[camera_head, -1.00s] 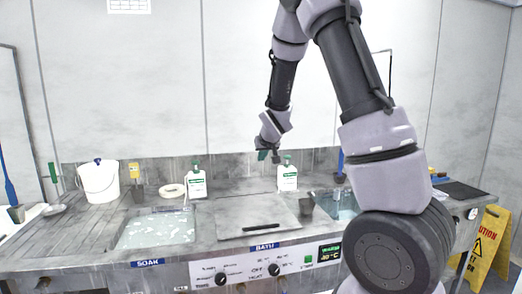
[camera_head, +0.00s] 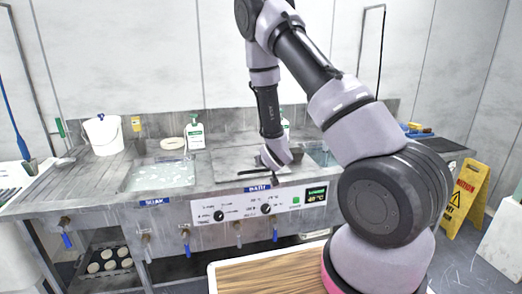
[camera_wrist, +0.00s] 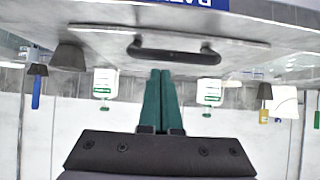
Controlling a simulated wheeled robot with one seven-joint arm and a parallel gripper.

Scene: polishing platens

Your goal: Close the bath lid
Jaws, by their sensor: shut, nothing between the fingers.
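The bath lid (camera_head: 228,163) is a flat grey metal plate lying level in the counter, behind the blue BATH label (camera_head: 258,188). It appears to cover the bath opening. Its black bar handle (camera_head: 254,172) is near the front edge. In the wrist view, which is upside down, the lid (camera_wrist: 105,40) and handle (camera_wrist: 174,50) show across the top. My gripper (camera_wrist: 160,72) is shut and empty, its green fingertips together, pointing toward the handle with a small gap in the picture. In the head view my gripper's fingertips are largely hidden by the wrist above the lid.
The soak basin (camera_head: 158,174) is open, left of the lid. Another basin (camera_head: 322,156) is on the right, partly behind my arm. Two white bottles (camera_wrist: 104,84) (camera_wrist: 209,92) stand behind the lid. A control panel (camera_head: 240,205) and taps are on the counter front.

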